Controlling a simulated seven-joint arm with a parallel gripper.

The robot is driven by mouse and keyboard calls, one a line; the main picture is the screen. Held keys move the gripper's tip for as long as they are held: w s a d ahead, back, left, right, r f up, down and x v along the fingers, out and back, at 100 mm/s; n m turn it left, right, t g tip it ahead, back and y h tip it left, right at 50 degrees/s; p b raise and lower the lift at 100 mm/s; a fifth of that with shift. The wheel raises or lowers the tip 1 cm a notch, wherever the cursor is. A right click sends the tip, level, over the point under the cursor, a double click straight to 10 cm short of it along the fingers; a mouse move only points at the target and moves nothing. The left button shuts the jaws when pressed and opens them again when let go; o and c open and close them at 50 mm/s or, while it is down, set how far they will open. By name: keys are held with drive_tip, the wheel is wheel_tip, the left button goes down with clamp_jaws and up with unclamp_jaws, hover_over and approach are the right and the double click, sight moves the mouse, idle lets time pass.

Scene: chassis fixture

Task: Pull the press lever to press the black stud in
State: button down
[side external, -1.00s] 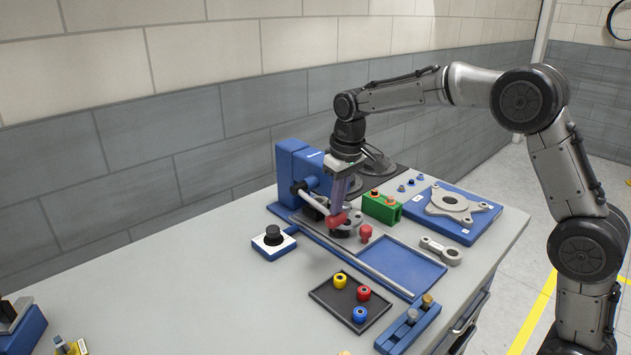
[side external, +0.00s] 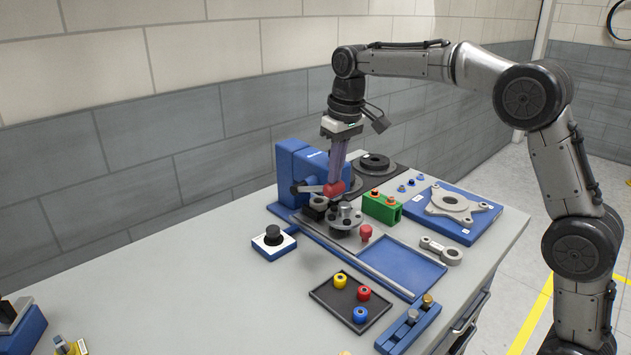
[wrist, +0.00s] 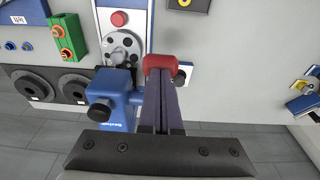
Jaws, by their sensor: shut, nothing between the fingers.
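The blue press (side external: 300,168) stands at the back of the bench. Its grey lever arm (side external: 310,188) runs roughly level and ends in a red knob (side external: 334,188). My gripper (side external: 337,180) points down with its fingers shut and empty, the tips at the knob. In the wrist view the fingertips (wrist: 163,78) meet the red knob (wrist: 164,62); I cannot tell whether they press on it. A grey round plate (side external: 352,228) with a small upright metal piece sits in front of the press, and its dark holes show in the wrist view. I cannot single out the black stud.
A black push button on a box (side external: 273,238) stands left of the press. A red button (side external: 366,232), a green block (side external: 382,208) and a blue fixture (side external: 440,225) lie to the right. A dark tray (side external: 330,305) holds coloured rings.

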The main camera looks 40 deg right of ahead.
drive_tip(key=shift+w+r, duration=0.2)
drive_tip(key=shift+r, duration=1.1)
drive_tip(key=shift+w+r, duration=0.2)
drive_tip(key=shift+r, duration=1.05)
drive_tip(key=s+a+r+t, duration=0.1)
drive_tip(key=s+r, duration=0.3)
drive_tip(key=s, duration=0.5)
drive_tip(key=s+r+t, duration=0.1)
drive_tip(key=s+r, duration=0.3)
drive_tip(key=s, duration=0.5)
drive_tip(key=s+f+t, duration=0.1)
drive_tip(key=s+f, duration=1.4)
drive_tip(key=f, duration=0.2)
drive_tip(key=shift+a+t, duration=0.15)
drive_tip(key=shift+t, duration=0.25)
